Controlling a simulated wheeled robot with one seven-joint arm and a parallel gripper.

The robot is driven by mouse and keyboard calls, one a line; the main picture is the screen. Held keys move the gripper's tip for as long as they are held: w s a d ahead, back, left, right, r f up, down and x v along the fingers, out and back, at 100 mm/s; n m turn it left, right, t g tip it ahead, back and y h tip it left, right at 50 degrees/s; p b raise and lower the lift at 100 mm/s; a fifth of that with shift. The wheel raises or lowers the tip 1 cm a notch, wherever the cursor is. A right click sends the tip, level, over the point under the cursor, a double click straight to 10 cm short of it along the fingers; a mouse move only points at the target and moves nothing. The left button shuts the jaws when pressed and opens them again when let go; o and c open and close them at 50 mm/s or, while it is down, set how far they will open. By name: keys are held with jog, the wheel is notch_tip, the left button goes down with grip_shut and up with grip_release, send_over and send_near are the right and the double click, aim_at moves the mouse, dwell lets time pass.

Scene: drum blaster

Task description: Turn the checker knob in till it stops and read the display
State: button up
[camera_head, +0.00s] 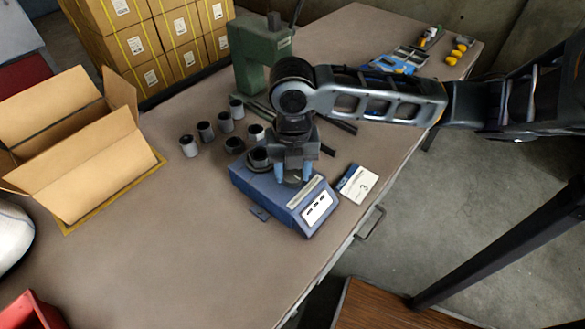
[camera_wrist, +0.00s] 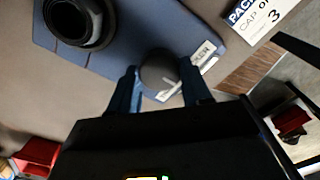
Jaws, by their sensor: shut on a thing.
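The blue checker (camera_head: 258,192) sits on the table near its right edge. Its front display (camera_head: 319,207) has a white face with dark marks, too small to read. My gripper (camera_head: 291,177) points down over the checker. In the wrist view my gripper (camera_wrist: 158,92) has its blue fingers on either side of the dark round knob (camera_wrist: 158,72), shut on it. The knob has a pale pointer line. A dark cylinder (camera_wrist: 78,22) stands on the checker beside the knob; it also shows in the head view (camera_head: 259,157).
Several dark cylinders with pale sides (camera_head: 206,131) stand behind the checker. A white card marked 3 (camera_head: 358,184) lies to its right. An open cardboard box (camera_head: 85,150) is at left. A green press (camera_head: 258,55) stands at the back.

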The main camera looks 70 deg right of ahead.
jog(key=m, duration=0.4)
jog(key=shift+m, duration=0.4)
jog(key=m, duration=0.5)
jog(key=m+p, duration=0.1)
jog(key=m, duration=0.5)
jog(key=m+p, duration=0.1)
jog(key=m, duration=0.3)
jog(key=shift+m, duration=0.3)
dwell(0.7)
jog(key=o, duration=1)
jog(key=shift+o, duration=0.2)
